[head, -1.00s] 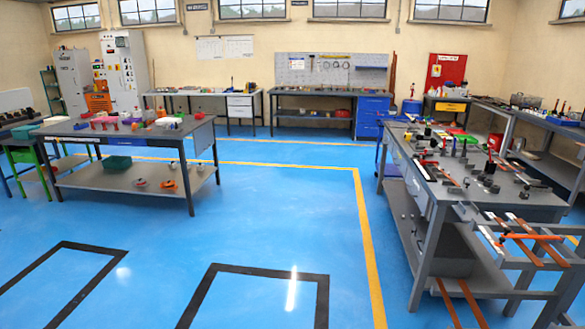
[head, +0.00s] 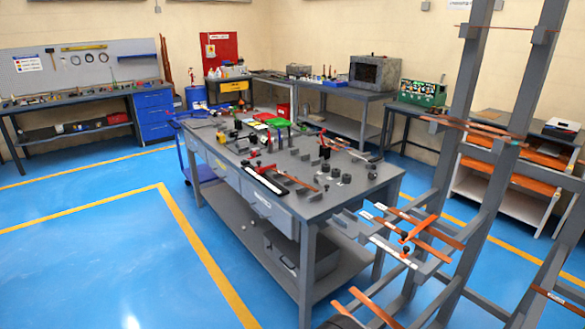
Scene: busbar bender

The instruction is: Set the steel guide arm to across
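The grey workbench (head: 345,200) with the bending tools stands at the centre right in the head view. On its top, near the front edge, is a long dark and pale bar piece (head: 265,181) with a red part at its far end. Several dark round pieces and small blocks stand to its right, and a black and red upright tool (head: 324,148) stands farther back. The parts are too small for me to tell which one is the steel guide arm or how it is set. My gripper is not in view.
A tall grey rack (head: 477,110) with copper-coloured bars stands close at the right, its bars jutting towards the bench. Blue floor (head: 95,240) is open at the left, crossed by yellow lines. A blue trolley (head: 183,148) stands at the bench's far left end.

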